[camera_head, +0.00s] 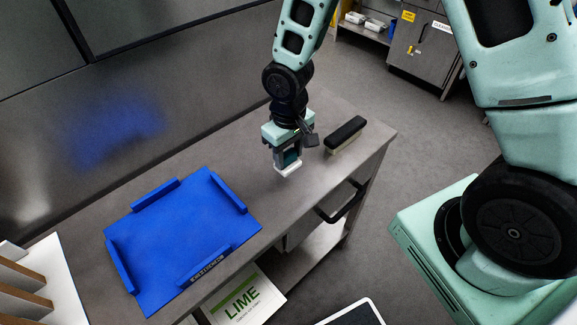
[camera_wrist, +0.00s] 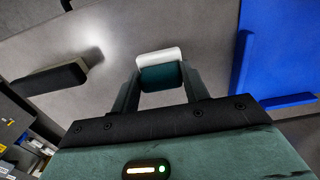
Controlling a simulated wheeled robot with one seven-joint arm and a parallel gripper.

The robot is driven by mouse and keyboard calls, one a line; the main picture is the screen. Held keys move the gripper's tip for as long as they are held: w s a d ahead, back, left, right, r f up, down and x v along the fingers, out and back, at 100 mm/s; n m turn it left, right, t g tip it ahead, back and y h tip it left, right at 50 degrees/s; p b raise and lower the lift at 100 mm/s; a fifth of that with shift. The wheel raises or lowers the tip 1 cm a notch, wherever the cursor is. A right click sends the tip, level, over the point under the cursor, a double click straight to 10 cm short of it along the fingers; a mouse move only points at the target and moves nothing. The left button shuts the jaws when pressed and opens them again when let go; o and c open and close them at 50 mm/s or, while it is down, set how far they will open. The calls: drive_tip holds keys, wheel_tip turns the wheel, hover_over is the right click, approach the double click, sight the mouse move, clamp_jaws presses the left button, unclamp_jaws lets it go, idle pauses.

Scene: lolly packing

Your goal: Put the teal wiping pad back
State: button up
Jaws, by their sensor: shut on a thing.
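My gripper (camera_head: 287,167) is shut on the teal wiping pad, over the grey worktop. The pad (camera_wrist: 160,77) shows between the fingers in the wrist view, dark teal with a white part along its far side. In the head view the white part (camera_head: 288,170) shows at the bottom, below the fingers, and the fingers hide most of the teal. I cannot tell whether the pad touches the worktop or is a little above it.
A black-topped brush-like block (camera_head: 345,134) with a pale base stands right of my gripper. A blue tray (camera_head: 180,235) with raised edge pieces lies at left. The grey worktop (camera_head: 255,150) is clear between them. A LIME packet (camera_head: 243,298) is below the front edge.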

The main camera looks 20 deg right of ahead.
sight(289, 163)
drive_tip(key=shift+f+p, duration=0.5)
drive_tip(key=shift+f, duration=2.25)
drive_tip(key=shift+f, duration=0.2)
drive_tip(key=o, duration=0.9)
drive_tip(key=shift+r, duration=0.1)
drive_tip(key=shift+r, duration=0.1)
wheel_tip(289, 163, up, 12)
drive_tip(key=shift+f+b, duration=0.2)
drive_tip(key=shift+b, duration=0.95)
drive_tip(key=s+a+r+n, duration=0.1)
drive_tip(key=s+a+r, duration=0.1)
drive_tip(key=s, duration=0.4)
drive_tip(key=s+a+r+n, duration=0.1)
drive_tip(key=s+a+r, duration=0.1)
drive_tip(key=s+r, duration=0.3)
drive_tip(key=s+a+r+n, duration=0.2)
drive_tip(key=s+r, duration=0.2)
drive_tip(key=s, duration=0.4)
drive_tip(key=shift+s+a+y, duration=0.2)
drive_tip(key=shift+s+y, duration=0.1)
drive_tip(key=shift+s, duration=0.1)
